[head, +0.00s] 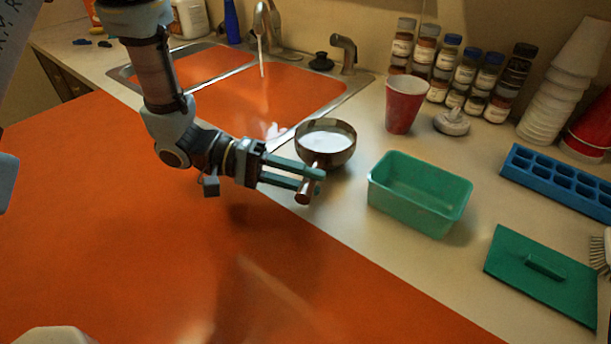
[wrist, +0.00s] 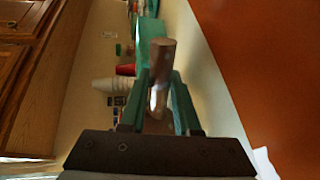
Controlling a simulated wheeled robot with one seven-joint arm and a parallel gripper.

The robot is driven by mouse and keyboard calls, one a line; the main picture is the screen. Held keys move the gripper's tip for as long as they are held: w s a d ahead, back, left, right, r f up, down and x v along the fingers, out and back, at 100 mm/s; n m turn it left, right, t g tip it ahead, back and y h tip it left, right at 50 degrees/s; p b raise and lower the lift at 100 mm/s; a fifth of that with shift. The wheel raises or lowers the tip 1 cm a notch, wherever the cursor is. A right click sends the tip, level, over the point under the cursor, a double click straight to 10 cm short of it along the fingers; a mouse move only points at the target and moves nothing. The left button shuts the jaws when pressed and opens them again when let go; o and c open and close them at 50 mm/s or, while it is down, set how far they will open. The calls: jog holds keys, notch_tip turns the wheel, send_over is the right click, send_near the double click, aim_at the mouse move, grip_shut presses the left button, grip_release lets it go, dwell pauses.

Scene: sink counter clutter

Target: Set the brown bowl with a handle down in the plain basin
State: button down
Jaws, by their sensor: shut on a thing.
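The brown bowl (head: 345,156) has a pale inside and a brown handle (head: 304,192) pointing toward me. My gripper (head: 318,180) is shut on the handle, with a finger on each side. In the wrist view the handle (wrist: 163,58) stands between the green fingers (wrist: 158,100). The bowl looks upright, at the counter just right of the sink; I cannot tell whether it touches the counter. The sink has a left basin (head: 205,66) and a right basin (head: 300,88), both orange inside. Which one is the plain basin is not clear to me.
A faucet (head: 262,35) stands behind the sink. Right of the bowl are a green tub (head: 415,210), a red cup (head: 404,105), several spice jars (head: 443,65), a blue tray (head: 560,180) and a green lid (head: 545,270). The counter's front edge runs below the bowl.

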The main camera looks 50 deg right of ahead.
jog(key=shift+f, duration=0.25)
jog(key=shift+f+b, duration=0.2)
jog(key=shift+b, duration=0.1)
jog(key=c, duration=0.6)
grip_release()
jog(key=shift+r, duration=0.15)
jog(key=shift+w+a, duration=0.1)
jog(key=shift+w, duration=0.05)
jog(key=b+v, duration=0.4)
jog(key=v, duration=0.7)
jog(key=shift+w+a+r, duration=0.15)
jog(key=shift+w, duration=0.15)
